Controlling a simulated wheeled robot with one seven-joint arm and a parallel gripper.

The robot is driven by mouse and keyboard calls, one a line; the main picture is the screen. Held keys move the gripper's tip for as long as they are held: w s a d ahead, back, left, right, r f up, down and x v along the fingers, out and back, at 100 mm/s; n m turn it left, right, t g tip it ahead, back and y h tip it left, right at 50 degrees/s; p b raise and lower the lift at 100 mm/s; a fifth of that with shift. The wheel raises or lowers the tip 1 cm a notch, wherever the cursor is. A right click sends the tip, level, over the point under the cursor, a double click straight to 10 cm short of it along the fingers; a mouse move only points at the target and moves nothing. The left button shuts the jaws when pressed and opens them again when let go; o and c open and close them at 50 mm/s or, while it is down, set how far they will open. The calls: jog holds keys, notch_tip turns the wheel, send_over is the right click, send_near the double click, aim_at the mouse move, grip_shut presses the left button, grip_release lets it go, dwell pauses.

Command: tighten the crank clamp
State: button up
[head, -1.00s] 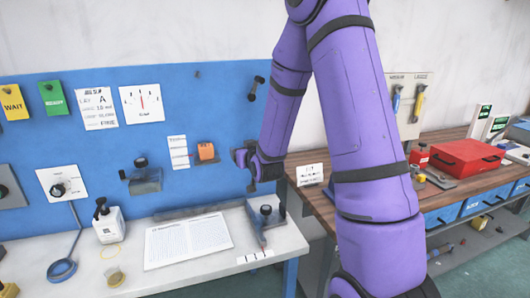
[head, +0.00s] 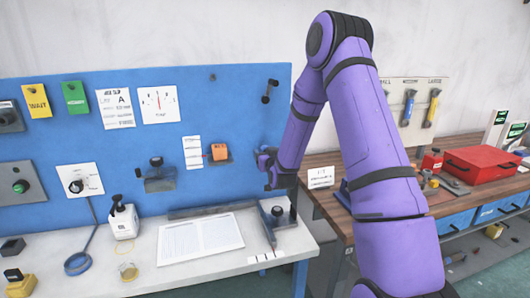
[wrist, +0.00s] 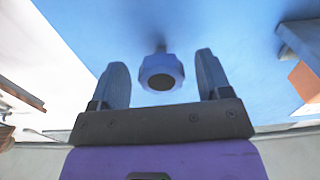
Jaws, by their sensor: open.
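My gripper (head: 268,168) is at the right part of the blue panel, right of an orange box. In the wrist view its two fingers (wrist: 162,82) stand apart. A blue-grey faceted knob (wrist: 160,72) with a dark centre shows between them, with a visible gap on each side. A short stem runs behind it toward the blue surface. The fingers hide this spot in the head view, so I cannot tell for sure that the knob belongs to the crank clamp. A black two-knobbed handle (head: 270,91) sits on the panel above my gripper.
The orange box (head: 219,152) is close on the left; a black-knobbed fixture (head: 155,175) is farther left. A grey device with a black knob (head: 277,213) stands on the white bench below. A wooden bench with a red case (head: 480,163) is at right.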

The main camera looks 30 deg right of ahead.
jog(key=shift+x, duration=1.25)
jog(key=shift+c, duration=0.4)
jog(key=c, duration=0.8)
jog(key=shift+c, duration=0.2)
